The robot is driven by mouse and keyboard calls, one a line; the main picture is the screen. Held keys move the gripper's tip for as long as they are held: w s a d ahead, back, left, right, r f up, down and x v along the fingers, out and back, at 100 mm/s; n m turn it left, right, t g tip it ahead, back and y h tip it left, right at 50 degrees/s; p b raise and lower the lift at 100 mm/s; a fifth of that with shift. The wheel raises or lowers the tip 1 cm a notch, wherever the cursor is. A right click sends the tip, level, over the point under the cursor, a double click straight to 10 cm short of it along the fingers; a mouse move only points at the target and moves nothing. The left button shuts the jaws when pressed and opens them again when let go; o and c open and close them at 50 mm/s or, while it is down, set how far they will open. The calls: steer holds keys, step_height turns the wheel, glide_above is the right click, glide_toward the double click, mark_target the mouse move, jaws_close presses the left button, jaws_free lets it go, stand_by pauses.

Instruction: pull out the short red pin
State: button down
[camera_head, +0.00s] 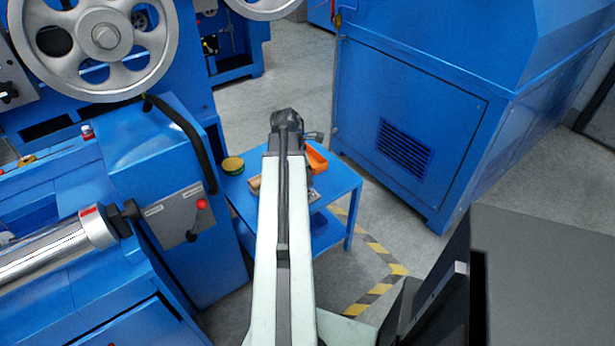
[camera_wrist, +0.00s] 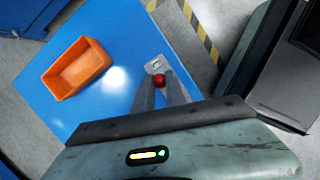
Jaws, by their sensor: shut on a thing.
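The short red pin shows as a round red head (camera_wrist: 159,80) in the wrist view, between the tips of my gripper's two grey fingers. My gripper (camera_wrist: 160,88) is shut on it. Just beyond the red head is a small grey plate (camera_wrist: 155,65) with a dark mark, over the blue table top. I cannot tell whether the pin's shank sits in that plate. In the head view my gripper (camera_head: 287,121) is a dark shape above the far part of the blue table, and the pin is hidden there.
The blue table (camera_head: 338,183) holds an orange bin (camera_head: 317,158), also seen in the wrist view (camera_wrist: 77,69), and a green-yellow round item (camera_head: 232,165). A blue cabinet (camera_head: 405,130) stands right. Striped floor tape (camera_head: 385,270) lies right of the table.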

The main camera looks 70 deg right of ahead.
steer(key=shift+r+p, duration=0.5)
steer(key=shift+r, duration=0.05)
steer(key=shift+r, duration=0.15)
step_height(320, 180, up, 4)
steer(key=p, duration=0.4)
step_height(320, 180, up, 20)
steer(key=p, duration=2)
